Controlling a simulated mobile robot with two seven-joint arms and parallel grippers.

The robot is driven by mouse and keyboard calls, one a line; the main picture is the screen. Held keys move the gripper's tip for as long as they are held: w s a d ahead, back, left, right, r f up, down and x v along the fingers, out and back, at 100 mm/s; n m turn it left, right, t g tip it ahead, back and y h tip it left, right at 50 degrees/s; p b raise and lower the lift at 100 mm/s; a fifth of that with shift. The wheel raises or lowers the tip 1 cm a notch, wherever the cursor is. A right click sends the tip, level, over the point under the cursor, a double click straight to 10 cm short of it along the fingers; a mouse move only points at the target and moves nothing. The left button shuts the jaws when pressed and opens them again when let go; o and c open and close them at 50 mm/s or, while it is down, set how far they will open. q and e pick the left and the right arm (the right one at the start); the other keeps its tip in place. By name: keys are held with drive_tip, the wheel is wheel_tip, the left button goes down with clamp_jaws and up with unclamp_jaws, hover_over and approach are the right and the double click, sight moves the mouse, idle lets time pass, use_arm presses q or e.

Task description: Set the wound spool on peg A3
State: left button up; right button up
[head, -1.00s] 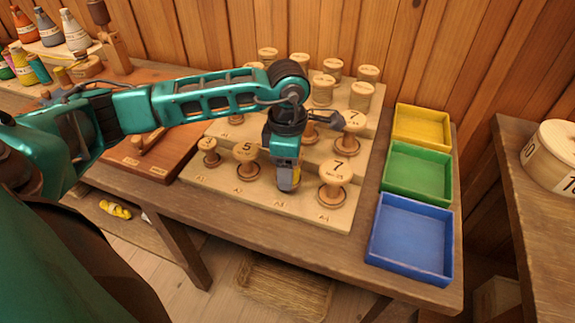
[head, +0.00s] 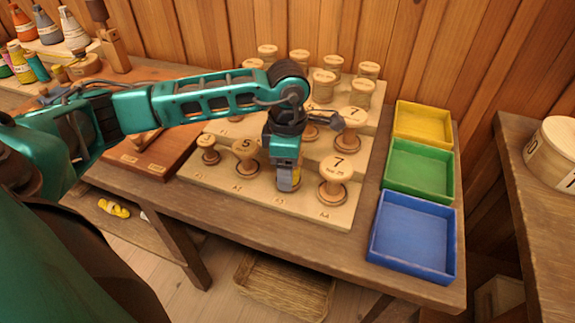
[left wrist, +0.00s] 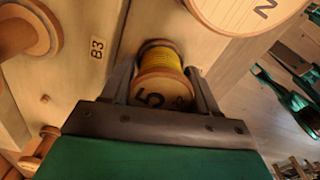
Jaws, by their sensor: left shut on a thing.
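In the head view only a sliver of yellow (head: 296,176) shows beside the fingers. The spool is at the A3 place; the peg is hidden, and I cannot tell whether the spool is seated on it. My right gripper is not in view.
Several spools stand on the upper steps, including another marked 7 (head: 353,117) behind the gripper. A small spool (head: 208,150) stands at the front left. Yellow (head: 424,125), green (head: 417,172) and blue (head: 411,237) trays lie to the right.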

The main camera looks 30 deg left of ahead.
use_arm(q)
drive_tip(key=o, duration=0.8)
